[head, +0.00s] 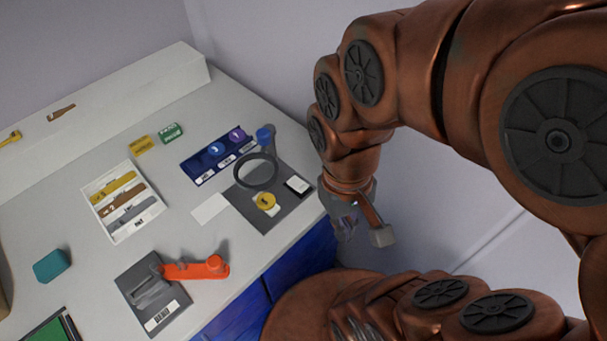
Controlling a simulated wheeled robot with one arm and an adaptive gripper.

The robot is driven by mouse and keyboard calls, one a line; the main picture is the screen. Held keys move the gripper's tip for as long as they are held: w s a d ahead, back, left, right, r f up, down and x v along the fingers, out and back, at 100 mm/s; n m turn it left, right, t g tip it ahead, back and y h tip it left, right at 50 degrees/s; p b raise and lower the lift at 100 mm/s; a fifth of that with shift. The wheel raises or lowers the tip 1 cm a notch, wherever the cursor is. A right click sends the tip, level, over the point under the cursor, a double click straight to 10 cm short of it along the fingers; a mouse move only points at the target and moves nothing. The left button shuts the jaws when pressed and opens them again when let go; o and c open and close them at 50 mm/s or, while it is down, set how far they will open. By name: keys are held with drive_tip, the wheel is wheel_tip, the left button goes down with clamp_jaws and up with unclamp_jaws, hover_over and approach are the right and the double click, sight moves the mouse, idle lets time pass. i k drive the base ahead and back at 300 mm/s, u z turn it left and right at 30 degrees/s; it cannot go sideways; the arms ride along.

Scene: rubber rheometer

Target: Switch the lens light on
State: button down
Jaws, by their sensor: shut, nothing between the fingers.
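The lens (239,181) is a dark ring standing over a dark grey mat (272,217) near the right end of the table. A small black box with a pale edge (298,185) lies on the mat to its right; I cannot tell if it is the light's switch. A blue round-topped piece (264,133) stands just behind the ring. No lit lamp can be made out. My gripper (363,233) hangs shut and empty, to the right of the mat and beyond the table edge, apart from everything.
A yellow disc (266,201) sits on the mat. A white tray (103,213) of strips is at left. An orange-handled grey device (196,269) is at the front. A teal block (51,266) lies front left.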

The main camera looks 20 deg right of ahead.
sight(297, 184)
drive_tip(key=z, duration=1.05)
drive_tip(key=k, duration=0.9)
drive_tip(key=u, duration=1.8)
